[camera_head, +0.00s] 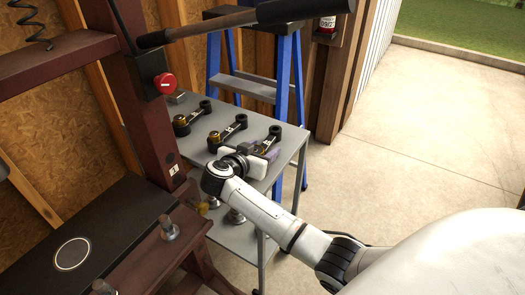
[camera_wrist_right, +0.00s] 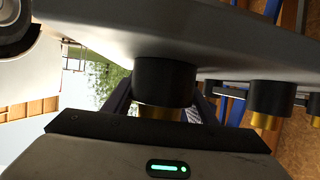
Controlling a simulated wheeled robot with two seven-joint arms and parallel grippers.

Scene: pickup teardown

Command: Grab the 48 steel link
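Three dark links with brass-coloured bushings lie on the grey cart top: a far one (camera_head: 194,117), a middle one (camera_head: 229,131) and a near one (camera_head: 274,133). They carry small white labels whose numbers I cannot read, so I cannot tell which is 48. My right gripper (camera_head: 262,157) is at the near link and covers part of it. In the right wrist view, which looks upside down, a black link end with a brass bushing (camera_wrist_right: 165,82) is close beyond the gripper body. My left gripper is out of view.
The grey cart (camera_head: 210,150) has a lower shelf with metal parts. A blue stepladder (camera_head: 285,100) stands behind it. A dark red press frame (camera_head: 158,130) with a red button (camera_head: 165,83) stands at left. The concrete floor (camera_head: 430,130) at right is clear.

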